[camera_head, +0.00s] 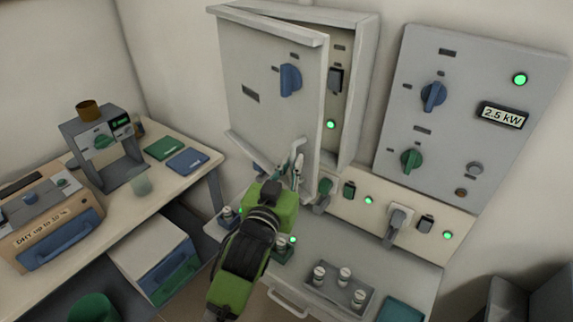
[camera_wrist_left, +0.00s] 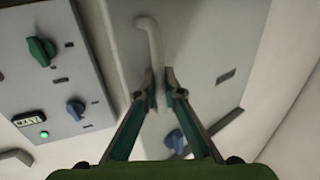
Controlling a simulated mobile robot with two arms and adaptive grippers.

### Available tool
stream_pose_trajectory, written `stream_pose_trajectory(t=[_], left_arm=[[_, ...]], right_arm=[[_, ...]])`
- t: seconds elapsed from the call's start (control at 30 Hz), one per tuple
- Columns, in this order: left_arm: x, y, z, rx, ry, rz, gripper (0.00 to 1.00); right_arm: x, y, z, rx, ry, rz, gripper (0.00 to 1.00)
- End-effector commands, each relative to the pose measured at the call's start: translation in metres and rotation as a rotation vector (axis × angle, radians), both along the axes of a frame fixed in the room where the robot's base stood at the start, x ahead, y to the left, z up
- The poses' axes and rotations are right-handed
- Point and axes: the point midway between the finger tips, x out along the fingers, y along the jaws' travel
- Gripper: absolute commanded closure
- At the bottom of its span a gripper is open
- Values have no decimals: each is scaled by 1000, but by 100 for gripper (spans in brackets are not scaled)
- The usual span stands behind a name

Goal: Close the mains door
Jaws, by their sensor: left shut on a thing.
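The mains door (camera_head: 262,122) is a grey panel with a blue knob, standing partly open on its wall cabinet (camera_head: 362,75). A gap shows on its right side, with a dark switch and a green lamp inside. My left gripper (camera_head: 296,163) is at the door's lower right, shut on the door handle (camera_head: 299,147). In the left wrist view the fingers of my left gripper (camera_wrist_left: 161,88) are on both sides of the curved pale handle (camera_wrist_left: 151,42), in front of the door (camera_wrist_left: 208,52). Part of the handle is hidden by the fingers. My right gripper is not in view.
A control panel (camera_head: 455,130) with knobs and a 2.5 kW display is right of the cabinet. Sockets and plugs (camera_head: 398,225) line the wall below. A tray (camera_head: 325,296) with small jars sits on the bench. A side table (camera_head: 200,158) stands left.

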Motion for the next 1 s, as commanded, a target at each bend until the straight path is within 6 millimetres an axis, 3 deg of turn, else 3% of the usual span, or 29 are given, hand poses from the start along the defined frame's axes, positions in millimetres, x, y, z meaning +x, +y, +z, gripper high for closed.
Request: stream_pose_trajectory(t=[0.63,0.67,0.7,1.0], left_arm=[[3,-3,3,0,-7,-3,100],[3,-3,3,0,-7,-3,89],[3,-3,3,0,-7,-3,85],[2,-4,1,0,-3,-5,85]], right_arm=[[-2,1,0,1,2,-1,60],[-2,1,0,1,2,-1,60],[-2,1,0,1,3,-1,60],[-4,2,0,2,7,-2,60]])
